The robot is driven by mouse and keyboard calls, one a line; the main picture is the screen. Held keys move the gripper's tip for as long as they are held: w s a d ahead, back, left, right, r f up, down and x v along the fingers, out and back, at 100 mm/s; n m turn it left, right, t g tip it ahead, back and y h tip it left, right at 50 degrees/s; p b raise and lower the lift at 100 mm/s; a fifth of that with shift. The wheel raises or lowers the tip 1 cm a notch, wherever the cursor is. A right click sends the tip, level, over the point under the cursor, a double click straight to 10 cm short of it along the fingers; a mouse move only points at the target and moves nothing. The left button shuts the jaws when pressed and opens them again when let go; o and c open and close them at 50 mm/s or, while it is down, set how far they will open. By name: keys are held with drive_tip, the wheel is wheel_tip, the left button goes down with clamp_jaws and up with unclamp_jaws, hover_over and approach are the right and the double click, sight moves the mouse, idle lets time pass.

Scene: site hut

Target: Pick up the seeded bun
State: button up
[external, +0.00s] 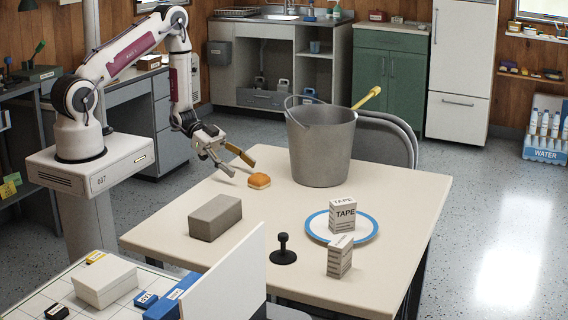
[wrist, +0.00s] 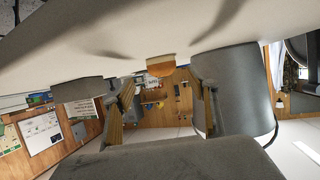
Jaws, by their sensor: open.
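The seeded bun (external: 259,181), small and orange-brown with a paler side, sits on the table near its back left. In the wrist view the bun (wrist: 161,67) shows beyond and between my fingers; seeds are too small to make out. My gripper (external: 242,165) is open and empty, just left of and above the bun, with its fingers apart. In the wrist view the gripper (wrist: 165,105) has one finger on each side, and nothing is between them. I see no contact with the bun.
A grey metal bucket (external: 321,145) stands close right of the bun. A grey block (external: 215,218) lies nearer the front left. A blue-rimmed plate (external: 315,231) holds a tape box (external: 343,215); another box (external: 340,257) and a black stand (external: 283,250) are nearby. The table (external: 180,185) is clear around the bun's left.

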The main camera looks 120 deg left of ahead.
sight(259, 180)
drive_tip(key=shift+w, duration=0.1)
drive_tip(key=shift+x, duration=2.5)
drive_tip(key=shift+a, duration=0.15)
drive_tip(key=c, duration=1.2)
